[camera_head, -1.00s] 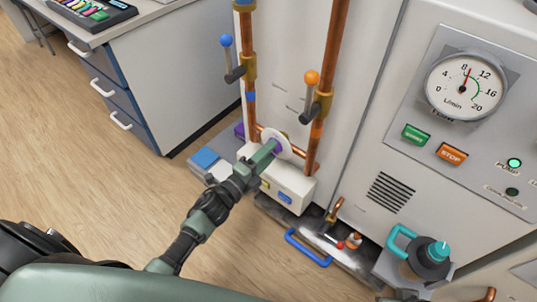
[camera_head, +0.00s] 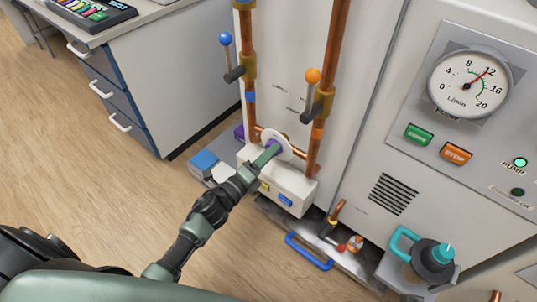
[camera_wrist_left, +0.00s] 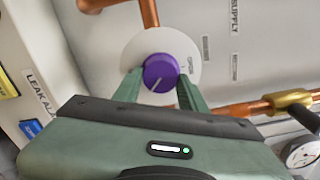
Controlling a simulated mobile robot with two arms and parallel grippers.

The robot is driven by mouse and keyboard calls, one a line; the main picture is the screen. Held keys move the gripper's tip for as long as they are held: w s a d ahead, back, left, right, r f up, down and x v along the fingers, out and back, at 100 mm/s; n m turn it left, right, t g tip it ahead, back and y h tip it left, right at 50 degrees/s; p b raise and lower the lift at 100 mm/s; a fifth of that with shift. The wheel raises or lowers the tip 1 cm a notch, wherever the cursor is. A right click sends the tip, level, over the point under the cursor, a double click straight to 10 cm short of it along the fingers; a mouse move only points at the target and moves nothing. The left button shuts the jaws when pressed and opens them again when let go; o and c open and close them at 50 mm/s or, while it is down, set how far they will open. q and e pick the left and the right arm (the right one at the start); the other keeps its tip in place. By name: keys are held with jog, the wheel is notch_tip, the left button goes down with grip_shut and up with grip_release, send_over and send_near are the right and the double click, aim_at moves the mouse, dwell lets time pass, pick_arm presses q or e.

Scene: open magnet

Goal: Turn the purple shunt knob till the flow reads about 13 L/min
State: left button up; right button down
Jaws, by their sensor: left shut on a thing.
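The purple shunt knob (camera_wrist_left: 160,70) sits in front of a round white dial plate (camera_wrist_left: 190,50) on the copper pipework. A pale pointer line shows on the knob's face. My left gripper (camera_wrist_left: 159,84) is shut on the knob, one green finger on each side. In the head view the knob (camera_head: 275,145) is mostly hidden behind the gripper. The round flow gauge (camera_head: 468,87), marked L/min, is at the upper right; its needle points close to the 12 mark. My right gripper is not in view.
Two upright copper pipes carry a blue-tipped lever (camera_head: 226,39) and an orange-tipped lever (camera_head: 313,76) above the knob. A white box (camera_head: 290,190) stands just below it. START (camera_head: 418,134) and STOP (camera_head: 456,153) buttons are under the gauge. Open floor lies at left.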

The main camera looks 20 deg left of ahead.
pick_arm(q)
jog(key=shift+f, duration=0.1)
jog(key=o, duration=1.4)
jog(key=shift+c, duration=0.2)
jog(key=v, duration=0.8)
jog(key=shift+p, duration=0.3)
